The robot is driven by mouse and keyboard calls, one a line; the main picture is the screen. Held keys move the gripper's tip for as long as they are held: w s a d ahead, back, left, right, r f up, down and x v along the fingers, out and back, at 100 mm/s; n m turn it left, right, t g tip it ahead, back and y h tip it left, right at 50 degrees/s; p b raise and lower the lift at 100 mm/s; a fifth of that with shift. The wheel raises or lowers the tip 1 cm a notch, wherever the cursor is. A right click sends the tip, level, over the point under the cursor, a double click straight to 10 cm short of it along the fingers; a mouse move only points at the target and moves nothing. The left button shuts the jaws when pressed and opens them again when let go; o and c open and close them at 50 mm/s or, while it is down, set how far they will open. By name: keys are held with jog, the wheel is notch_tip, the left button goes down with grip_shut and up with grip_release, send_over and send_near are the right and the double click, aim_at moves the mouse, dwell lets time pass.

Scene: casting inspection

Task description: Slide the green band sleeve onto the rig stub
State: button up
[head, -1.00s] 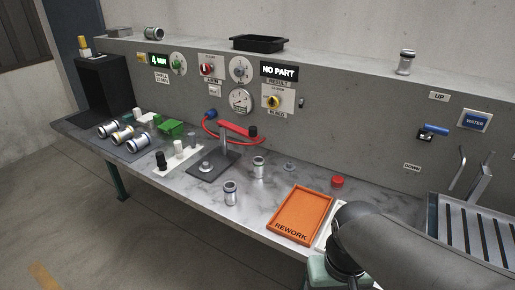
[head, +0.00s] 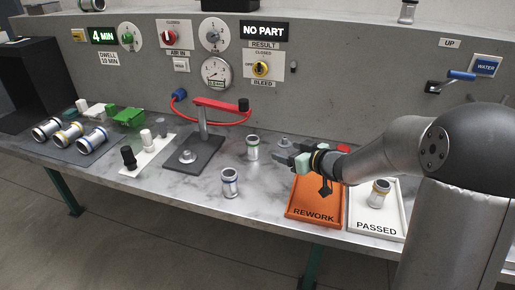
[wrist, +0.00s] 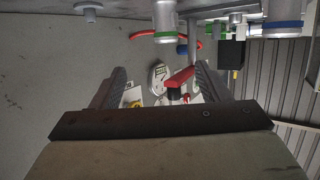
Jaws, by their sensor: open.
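The green band sleeve (head: 252,147) is a silver cylinder with a green ring, upright on the marble bench. It also shows near the top of the wrist view (wrist: 165,20). The rig stub (head: 187,156) is a short grey peg on a dark plate (head: 205,158), under a red-handled clamp (head: 222,105); nothing is on it. My gripper (head: 281,154) is open and empty, just right of the green band sleeve and apart from it, fingers pointing left. Its two fingers (wrist: 160,70) show spread in the wrist view.
A blue band sleeve (head: 230,183) stands in front of the green one. A bare stub (head: 283,142) is behind my gripper. An orange REWORK tray (head: 313,213) and a PASSED tray (head: 374,225) holding a sleeve (head: 380,193) lie right. Several sleeves lie on a mat (head: 75,150) at left.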

send_near(249, 138)
jog(key=shift+w+a+f, duration=0.3)
jog(key=shift+w+f, duration=0.15)
jog(key=shift+w, duration=0.05)
jog(key=shift+w+a+f, duration=0.25)
jog(key=shift+w+f, duration=0.25)
jog(key=shift+w, duration=0.05)
jog(key=shift+a+r+x, duration=0.15)
jog(key=shift+x, duration=1.15)
jog(key=shift+a+r+x, duration=0.1)
jog(key=shift+r+x, duration=0.05)
jog(key=shift+x, duration=1.2)
jog(key=shift+s, duration=0.1)
jog(key=c, duration=1.3)
jog(key=shift+r, duration=0.1)
jog(key=shift+r, duration=0.1)
